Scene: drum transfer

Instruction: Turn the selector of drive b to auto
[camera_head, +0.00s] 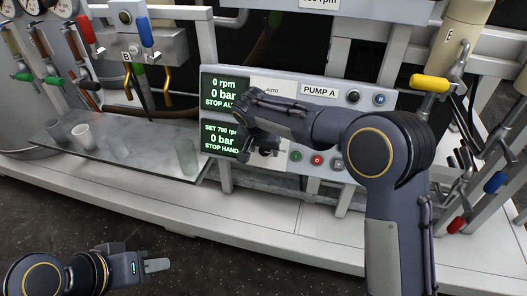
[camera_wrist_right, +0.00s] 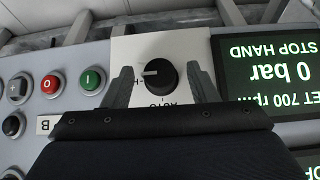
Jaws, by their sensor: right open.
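The selector of drive b (camera_wrist_right: 160,78) is a round black knob on a white plate in the right wrist view. Its white mark points left, toward a partly hidden label. The upside-down word AUTO lies below the knob. My right gripper (camera_wrist_right: 159,68) is open, one finger on each side of the knob with a visible gap to it. In the head view my right gripper (camera_head: 258,148) is at the lower panel and hides most of the selector. The lower display (camera_head: 219,138) reads 0 bar, STOP HAND. My left gripper (camera_head: 157,265) is low at the left, away from the panel; its jaw opening is unclear.
A green button (camera_wrist_right: 92,79), a red button (camera_wrist_right: 51,84) and black buttons sit beside the selector plate. The PUMP A panel (camera_head: 319,91) is above. Pipes with coloured valve handles stand at both sides.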

